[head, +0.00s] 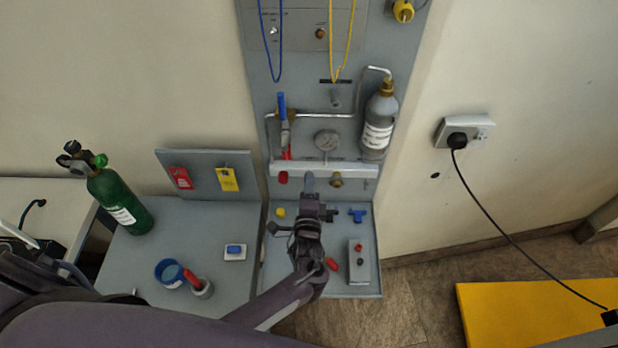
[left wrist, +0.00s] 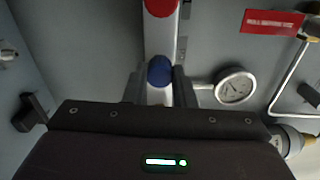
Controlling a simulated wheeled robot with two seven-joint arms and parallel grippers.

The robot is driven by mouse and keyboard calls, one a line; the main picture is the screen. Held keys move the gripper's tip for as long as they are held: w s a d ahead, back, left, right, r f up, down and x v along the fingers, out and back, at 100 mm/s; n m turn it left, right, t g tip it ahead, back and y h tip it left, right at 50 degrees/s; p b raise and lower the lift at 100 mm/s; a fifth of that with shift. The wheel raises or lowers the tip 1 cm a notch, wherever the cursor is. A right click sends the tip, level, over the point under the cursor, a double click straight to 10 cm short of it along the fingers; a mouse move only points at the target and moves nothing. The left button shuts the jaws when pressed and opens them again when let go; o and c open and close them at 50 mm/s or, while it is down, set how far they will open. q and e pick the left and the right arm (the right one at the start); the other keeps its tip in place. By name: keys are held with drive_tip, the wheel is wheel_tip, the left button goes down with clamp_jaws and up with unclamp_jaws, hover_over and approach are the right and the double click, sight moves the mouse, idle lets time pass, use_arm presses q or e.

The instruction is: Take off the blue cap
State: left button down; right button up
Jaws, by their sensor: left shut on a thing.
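The blue cap (left wrist: 160,70) shows in the left wrist view as a round blue end on the white pipe (left wrist: 161,40). My left gripper (left wrist: 160,86) has one finger on each side of the cap and is shut on it. The cap looks seated at the pipe. In the head view my left gripper (head: 310,181) is at the white horizontal pipe (head: 350,170), between a red cap (head: 283,177) and a brass fitting (head: 337,181). It hides the blue cap there. My right gripper is not in view.
A pressure gauge (head: 326,140) sits above the pipe, and a grey bottle (head: 379,120) hangs to its right. The tray below holds a blue tee piece (head: 357,215), a yellow piece (head: 281,212) and a grey box (head: 359,263). A green cylinder (head: 118,200) stands left.

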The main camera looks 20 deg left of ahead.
use_arm(q)
drive_tip(key=n, duration=0.3)
drive_tip(key=shift+b, duration=0.3)
drive_tip(key=n, duration=0.3)
drive_tip(key=shift+n+b, duration=0.3)
drive_tip(key=shift+b, duration=0.1)
drive_tip(key=shift+n+b, duration=0.45)
drive_tip(key=shift+n, duration=1.25)
